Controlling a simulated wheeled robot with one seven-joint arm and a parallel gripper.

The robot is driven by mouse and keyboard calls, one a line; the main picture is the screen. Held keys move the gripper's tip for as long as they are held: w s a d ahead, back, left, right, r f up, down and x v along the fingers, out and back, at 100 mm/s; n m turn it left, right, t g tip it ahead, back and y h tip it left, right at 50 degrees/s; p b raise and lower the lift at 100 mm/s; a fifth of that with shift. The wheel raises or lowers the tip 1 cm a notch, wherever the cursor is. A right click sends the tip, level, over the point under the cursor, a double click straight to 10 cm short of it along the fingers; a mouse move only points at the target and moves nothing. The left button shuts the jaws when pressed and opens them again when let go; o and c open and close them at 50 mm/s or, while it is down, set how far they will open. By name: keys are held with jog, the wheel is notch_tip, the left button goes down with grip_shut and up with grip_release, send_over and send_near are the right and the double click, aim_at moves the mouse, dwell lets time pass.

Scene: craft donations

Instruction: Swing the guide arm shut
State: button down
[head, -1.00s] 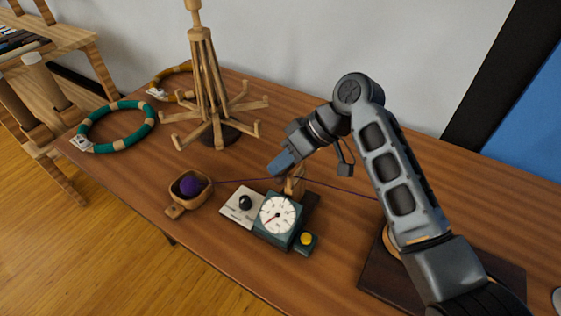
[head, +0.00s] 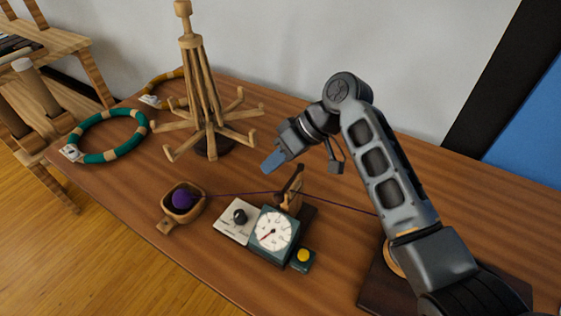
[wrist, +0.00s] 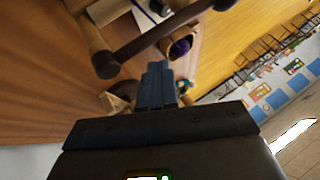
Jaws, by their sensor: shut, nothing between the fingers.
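The counter (head: 272,230) is a dark green box with a white round dial and a red needle. Behind it stands a short wooden post (head: 293,201) with a slim dark guide arm (head: 291,180), which looks slanted in the head view. A purple thread (head: 240,194) runs from the yarn ball (head: 183,199) past the post to the right. My gripper (head: 268,168) is shut and empty, up and left of the guide arm, apart from it in the picture. In the wrist view the guide arm (wrist: 150,38) crosses beyond my blue-grey fingertips (wrist: 160,68); the exact gap is unclear.
The yarn ball sits in a wooden bowl (head: 165,222) at the left. A teal ring (head: 112,155) lies at the far left. A yellow button (head: 303,256) sits beside the counter.

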jog(key=w+d+r+b, duration=0.1)
jog(key=w+r, duration=0.4)
jog(key=r, duration=0.2)
jog(key=shift+w+d+r+b, duration=0.25)
jog(key=shift+w+d+b, duration=0.05)
jog(key=shift+w+b, duration=0.05)
dwell(1.4)
